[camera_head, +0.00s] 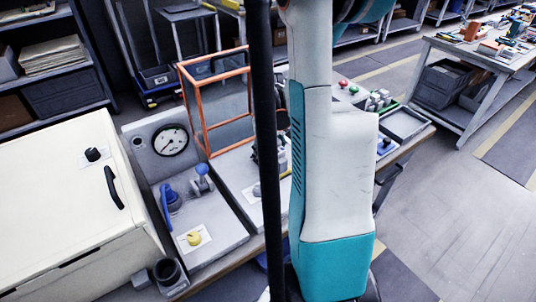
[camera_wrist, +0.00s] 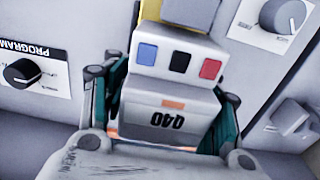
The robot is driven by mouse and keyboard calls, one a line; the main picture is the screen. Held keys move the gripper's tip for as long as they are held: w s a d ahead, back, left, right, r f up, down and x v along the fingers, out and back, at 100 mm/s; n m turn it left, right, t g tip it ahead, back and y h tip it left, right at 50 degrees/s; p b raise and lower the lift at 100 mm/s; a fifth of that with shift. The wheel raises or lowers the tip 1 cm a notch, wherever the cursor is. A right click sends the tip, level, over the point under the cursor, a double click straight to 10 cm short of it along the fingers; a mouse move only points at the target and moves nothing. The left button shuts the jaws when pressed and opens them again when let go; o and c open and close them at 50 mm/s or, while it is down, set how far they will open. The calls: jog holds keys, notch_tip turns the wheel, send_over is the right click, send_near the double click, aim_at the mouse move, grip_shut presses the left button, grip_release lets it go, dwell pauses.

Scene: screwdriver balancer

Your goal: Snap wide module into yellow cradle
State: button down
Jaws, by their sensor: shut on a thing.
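In the head view, my arm and a dark post hide the gripper and module.
A knob marked "PROGRAM" (camera_wrist: 22,72) is left of the module; another knob (camera_wrist: 283,16) and a grey fitting (camera_wrist: 290,117) are to the right. In the head view, an orange frame (camera_head: 214,105), gauge (camera_head: 171,140) and blue levers (camera_head: 171,198) stand on the bench.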

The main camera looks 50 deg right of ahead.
jog(key=shift+s+d+f, duration=0.2)
jog(key=shift+s+f, duration=0.3)
jog(key=shift+s, duration=0.1)
jog(key=shift+d, duration=0.15)
jog(key=c, duration=1.3)
grip_release()
jog(key=o, duration=0.6)
jog(key=shift+d, duration=0.1)
jog(key=shift+r, duration=0.15)
